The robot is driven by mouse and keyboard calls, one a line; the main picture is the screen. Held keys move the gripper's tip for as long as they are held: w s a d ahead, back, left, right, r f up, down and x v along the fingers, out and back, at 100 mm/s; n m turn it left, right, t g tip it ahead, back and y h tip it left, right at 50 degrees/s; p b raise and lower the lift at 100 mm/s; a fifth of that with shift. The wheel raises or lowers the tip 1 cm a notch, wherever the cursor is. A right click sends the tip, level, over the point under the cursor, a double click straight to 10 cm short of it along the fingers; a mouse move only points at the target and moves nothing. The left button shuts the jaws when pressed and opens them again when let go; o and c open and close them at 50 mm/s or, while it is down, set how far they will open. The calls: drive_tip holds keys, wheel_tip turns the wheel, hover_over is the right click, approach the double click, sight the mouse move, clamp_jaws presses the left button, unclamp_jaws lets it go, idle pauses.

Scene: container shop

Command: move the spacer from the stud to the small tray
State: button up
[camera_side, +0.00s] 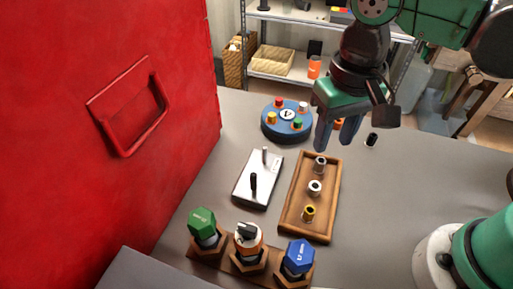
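A pale metal plate (245,198) lies on the grey table with two upright posts on it. The far post (265,156) is silver and the near one (253,184) is dark; I cannot tell which is the stud or whether a spacer is around either. A shallow wooden tray (288,222) lies right of the plate. It holds a grey cylindrical piece (320,165), a silver-white one (314,188) and a gold one (309,213), in a row. My gripper (336,138) points down above the tray's far end, its fingers apart and nothing visible between them.
A red cabinet (110,120) with a handle walls off the left. A blue round block (287,120) with coloured knobs stands behind the plate. Green, orange-white and blue capped pieces stand on a wooden rack (220,258) in front. A small dark cylinder (371,140) stands right; the table right of the tray is clear.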

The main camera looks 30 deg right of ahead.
drive_tip(key=w+d+n+t, duration=0.1)
drive_tip(key=w+d+t, duration=0.2)
drive_tip(key=d+t, duration=0.4)
drive_tip(key=d, duration=0.4)
drive_tip(key=shift+d+r, duration=0.25)
drive_tip(key=shift+d, duration=0.1)
drive_tip(key=shift+w, duration=0.1)
